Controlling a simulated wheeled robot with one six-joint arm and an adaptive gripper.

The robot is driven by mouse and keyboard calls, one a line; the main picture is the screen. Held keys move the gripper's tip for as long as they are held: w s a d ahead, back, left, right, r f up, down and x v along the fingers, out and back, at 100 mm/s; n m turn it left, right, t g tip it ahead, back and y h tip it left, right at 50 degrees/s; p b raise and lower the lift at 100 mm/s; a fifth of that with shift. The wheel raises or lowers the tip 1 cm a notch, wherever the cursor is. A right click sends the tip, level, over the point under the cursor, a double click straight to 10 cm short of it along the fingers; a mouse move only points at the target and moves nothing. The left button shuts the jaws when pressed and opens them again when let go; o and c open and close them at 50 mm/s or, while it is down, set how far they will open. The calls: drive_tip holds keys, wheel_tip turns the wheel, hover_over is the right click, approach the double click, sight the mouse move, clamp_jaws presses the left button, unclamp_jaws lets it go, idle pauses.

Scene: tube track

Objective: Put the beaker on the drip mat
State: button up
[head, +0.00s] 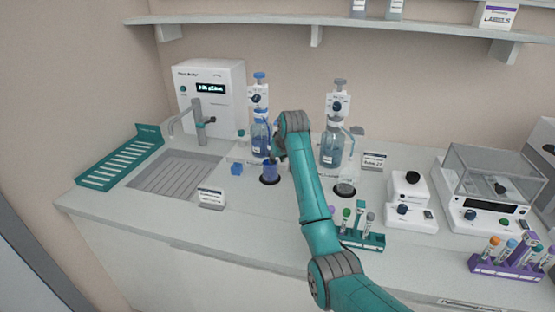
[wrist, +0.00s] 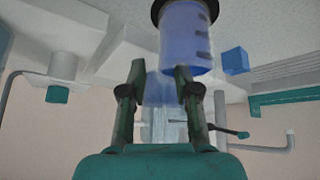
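A beaker of blue liquid (head: 270,169) stands upright on a round black pad (head: 269,181) in front of the left dispenser bottle. In the wrist view the beaker (wrist: 187,35) is at the top, inverted, with the pad (wrist: 158,10) under its base. My gripper (wrist: 161,70) is open at the beaker's rim end, its right finger overlapping the beaker in the picture. Pale blue shows between the fingers. I cannot tell whether the fingers touch the beaker. In the head view my wrist (head: 292,126) is just right of it, and the fingers are mostly hidden.
A blue cube (head: 236,169) sits left of the beaker. Dispenser bottles (head: 333,148) stand behind. A ribbed grey drain panel (head: 175,175) and a teal slotted tray (head: 120,164) lie left. A teal tube rack (head: 360,240) and a second round black pad (head: 344,192) are right of my arm.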

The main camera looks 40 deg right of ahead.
drive_tip(key=v, duration=1.2)
idle(0.3)
